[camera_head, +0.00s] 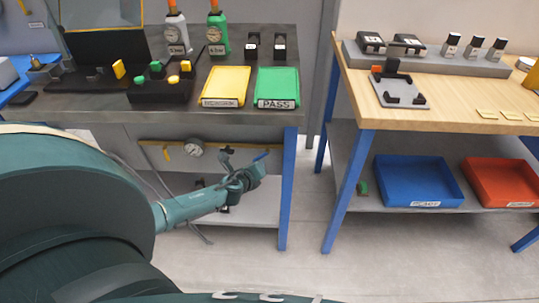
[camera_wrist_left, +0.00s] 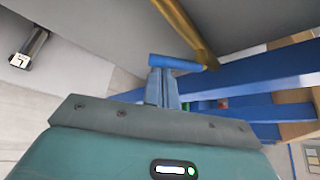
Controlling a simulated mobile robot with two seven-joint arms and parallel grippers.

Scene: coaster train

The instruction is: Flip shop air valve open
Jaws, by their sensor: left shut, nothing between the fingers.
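The shop air line is a yellow pipe (camera_head: 165,142) under the left bench, with a round white gauge (camera_head: 193,149) on it. The valve's blue lever (camera_head: 261,156) shows near the pipe's right end, close to the bench's blue leg. My left gripper (camera_head: 256,169) is shut and empty just below the lever. In the left wrist view the blue lever (camera_wrist_left: 176,63) lies across in front of my closed fingertips (camera_wrist_left: 162,72), beside the yellow pipe (camera_wrist_left: 187,30). I cannot tell whether they touch. The valve body is not clear. My right gripper is not in view.
The left bench top (camera_head: 270,40) is above my left arm, holding a yellow tray (camera_head: 226,84) and a green PASS tray (camera_head: 277,85). A lower shelf (camera_head: 262,208) is beneath the gripper. A wooden-topped table (camera_head: 450,95) stands right, with floor showing between.

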